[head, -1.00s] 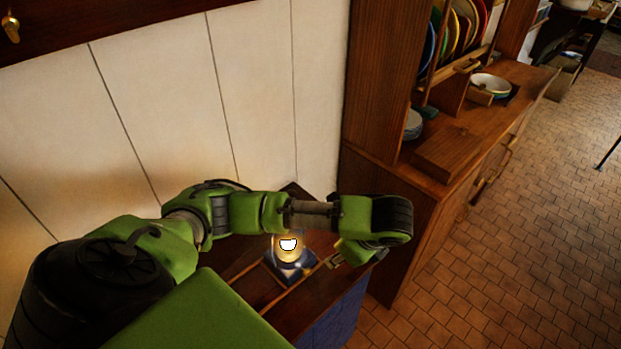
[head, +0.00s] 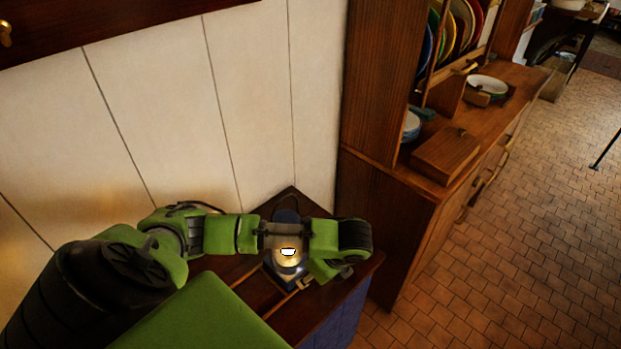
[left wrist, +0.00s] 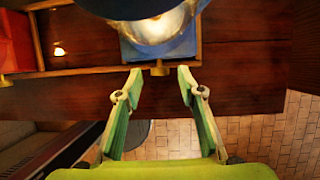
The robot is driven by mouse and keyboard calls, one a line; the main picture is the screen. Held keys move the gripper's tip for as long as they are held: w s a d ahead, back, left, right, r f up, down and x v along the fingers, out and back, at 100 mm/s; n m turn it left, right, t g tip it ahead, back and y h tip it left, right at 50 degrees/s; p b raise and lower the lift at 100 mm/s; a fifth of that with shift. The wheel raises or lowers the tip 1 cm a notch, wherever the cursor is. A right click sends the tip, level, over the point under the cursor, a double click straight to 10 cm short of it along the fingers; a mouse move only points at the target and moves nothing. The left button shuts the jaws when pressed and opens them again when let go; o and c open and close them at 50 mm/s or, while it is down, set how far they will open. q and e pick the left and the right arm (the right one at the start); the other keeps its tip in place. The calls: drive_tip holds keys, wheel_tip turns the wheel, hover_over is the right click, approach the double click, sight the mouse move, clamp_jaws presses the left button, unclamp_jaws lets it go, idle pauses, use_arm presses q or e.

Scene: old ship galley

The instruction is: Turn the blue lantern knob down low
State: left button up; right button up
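The lit blue lantern (head: 285,272) stands on a dark wooden top against the white wall, partly hidden by my left arm. In the left wrist view its blue base (left wrist: 172,50) and bright glass are at the top, with a small brass knob (left wrist: 158,69) on the base's near side. My left gripper (left wrist: 160,78) is open, its two green fingers on either side of the knob, which lies between or just beyond the tips. I see no contact. In the head view the left gripper (head: 335,272) is just right of the lantern, its fingers mostly hidden. My right gripper is not in view.
A red object (left wrist: 14,42) with a small brass knob sits left of the lantern in the left wrist view. A thin wooden rail (left wrist: 95,70) runs beside the base. A tall wooden dresser (head: 385,200) with plates stands at right. The tiled floor (head: 500,250) is clear.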

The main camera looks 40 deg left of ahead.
use_arm(q)
drive_tip(key=shift+a+f, duration=0.25)
drive_tip(key=shift+f, duration=0.4)
drive_tip(key=shift+a+f, duration=0.1)
drive_tip(key=shift+f, duration=0.05)
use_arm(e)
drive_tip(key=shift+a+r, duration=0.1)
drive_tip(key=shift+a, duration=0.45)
use_arm(q)
clamp_jaws()
drive_tip(key=t+p, duration=0.1)
drive_tip(key=p, duration=0.1)
drive_tip(key=shift+s+r+p, duration=0.3)
drive_tip(key=shift+s, duration=0.05)
drive_tip(key=shift+s+f+n+t+p, duration=0.15)
drive_tip(key=shift+f+n+t+p, duration=0.15)
drive_tip(key=shift+t+p, duration=0.5)
drive_tip(key=shift+f+t, duration=0.1)
drive_tip(key=shift+t, duration=0.8)
drive_tip(key=shift+n+t, duration=0.3)
drive_tip(key=shift+t, duration=0.1)
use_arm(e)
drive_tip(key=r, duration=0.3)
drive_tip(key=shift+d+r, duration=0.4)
